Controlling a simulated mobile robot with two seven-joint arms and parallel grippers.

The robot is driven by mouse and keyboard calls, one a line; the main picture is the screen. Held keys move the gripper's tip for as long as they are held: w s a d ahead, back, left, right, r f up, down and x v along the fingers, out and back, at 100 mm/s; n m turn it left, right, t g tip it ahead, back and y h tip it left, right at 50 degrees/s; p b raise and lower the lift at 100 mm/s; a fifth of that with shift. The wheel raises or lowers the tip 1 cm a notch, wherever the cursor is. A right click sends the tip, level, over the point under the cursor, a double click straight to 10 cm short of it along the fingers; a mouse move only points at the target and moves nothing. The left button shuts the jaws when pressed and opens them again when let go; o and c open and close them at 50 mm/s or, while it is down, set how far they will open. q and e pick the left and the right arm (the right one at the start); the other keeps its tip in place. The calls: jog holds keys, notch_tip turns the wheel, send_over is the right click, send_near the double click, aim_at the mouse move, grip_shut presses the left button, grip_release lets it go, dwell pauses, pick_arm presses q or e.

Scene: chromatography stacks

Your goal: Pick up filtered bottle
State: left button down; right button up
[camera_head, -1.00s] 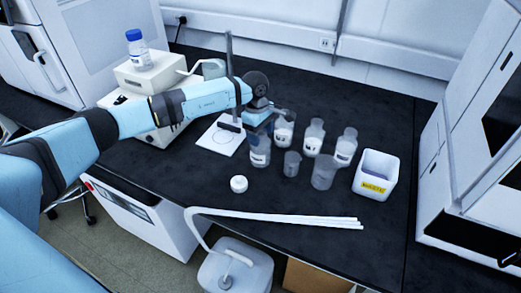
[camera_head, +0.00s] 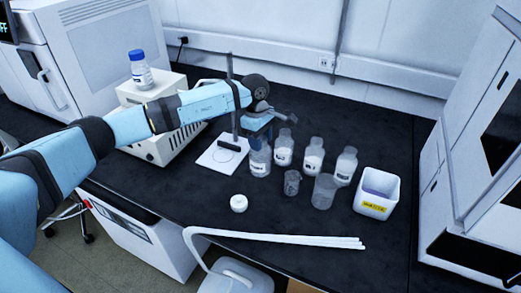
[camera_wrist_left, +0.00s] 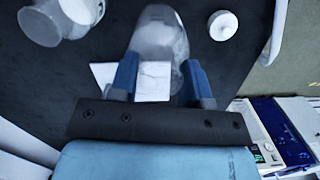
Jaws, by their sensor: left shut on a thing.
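My left gripper (camera_head: 262,134) is shut on a clear bottle (camera_head: 259,160) with a white label, the frontmost left one of the group. In the left wrist view the bottle (camera_wrist_left: 160,35) sits between the two blue fingers (camera_wrist_left: 157,84). It is roughly upright in the head view and seems slightly raised, though the gap below it is hard to see. I cannot read its label. Two similar bottles stand to its right, a near one (camera_head: 284,150) and a farther one (camera_head: 313,158). A third (camera_head: 346,167) stands beyond. My right gripper is not in view.
Two clear beakers (camera_head: 292,184) (camera_head: 325,192) stand close on the right. A white bin (camera_head: 392,190) is farther right. A white stand base (camera_head: 213,160) with a rod is left. A white cap (camera_head: 238,204) and white tubes (camera_head: 290,238) lie in front.

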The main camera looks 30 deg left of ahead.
pick_arm(q)
jog(key=shift+r, duration=7.45)
jog(key=s+d+f+m+g+y, duration=0.1)
jog(key=s+d+f+m, duration=0.55)
jog(key=f+m, duration=0.7)
jog(key=s+r+m+p, duration=0.1)
jog(key=s+r+p, duration=0.4)
jog(key=r+p, duration=0.2)
jog(key=s+d+r+m+p, duration=0.1)
jog(key=s+r+m+p, duration=0.1)
jog(key=s+r+p, duration=0.3)
notch_tip(320, 180, up, 4)
jog(key=p, duration=0.4)
jog(key=shift+s+f+p, duration=0.15)
jog(key=shift+f+p, duration=0.05)
jog(key=shift+p, duration=0.15)
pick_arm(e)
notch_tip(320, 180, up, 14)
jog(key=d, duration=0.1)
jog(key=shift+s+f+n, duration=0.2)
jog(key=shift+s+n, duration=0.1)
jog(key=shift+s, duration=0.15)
